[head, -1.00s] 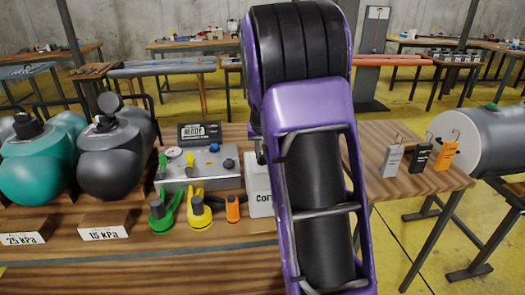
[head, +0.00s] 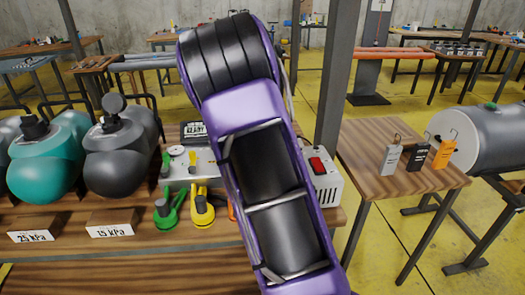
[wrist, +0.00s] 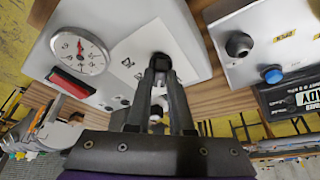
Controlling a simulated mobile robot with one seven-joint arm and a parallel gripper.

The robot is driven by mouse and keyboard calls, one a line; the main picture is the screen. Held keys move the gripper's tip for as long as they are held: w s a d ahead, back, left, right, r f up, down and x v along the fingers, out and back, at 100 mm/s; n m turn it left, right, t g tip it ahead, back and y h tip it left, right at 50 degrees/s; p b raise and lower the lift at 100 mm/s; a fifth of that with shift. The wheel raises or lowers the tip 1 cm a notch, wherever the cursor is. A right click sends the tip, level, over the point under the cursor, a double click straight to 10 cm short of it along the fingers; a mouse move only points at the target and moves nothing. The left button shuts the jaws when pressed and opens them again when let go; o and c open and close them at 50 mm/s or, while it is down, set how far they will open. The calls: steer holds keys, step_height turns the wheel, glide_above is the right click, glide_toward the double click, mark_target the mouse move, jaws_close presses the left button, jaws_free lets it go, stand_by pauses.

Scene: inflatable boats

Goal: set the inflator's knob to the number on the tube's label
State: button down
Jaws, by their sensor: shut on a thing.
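The inflator is a pale box (head: 328,190) with a red switch (head: 318,165), partly behind my arm in the head view. In the wrist view its light face (wrist: 185,20) shows a round gauge (wrist: 80,50), the red switch (wrist: 72,84) and a black knob (wrist: 160,57) on a white plate. My gripper (wrist: 160,68) is shut on the knob; the dial marks are too small to read. In the head view my arm hides the gripper. A dark grey tube (head: 115,160) stands behind a label (head: 110,224) that seems to read 15 kPa. A teal tube (head: 45,160) has a 25 kPa label (head: 34,236).
A grey control box (head: 185,165) with knobs and a display reading READY (wrist: 290,97) stands beside the inflator. Green (head: 168,208) and yellow (head: 202,210) fittings lie in front. Grey, black and orange tags (head: 443,153) stand on the right table.

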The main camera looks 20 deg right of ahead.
stand_by(0.4)
steer(key=c, duration=0.8)
jaws_free()
steer(key=shift+r, duration=0.1)
steer(key=p+v, duration=0.1)
steer(key=v, duration=1.6)
steer(key=shift+r, duration=0.2)
steer(key=shift+a, duration=0.1)
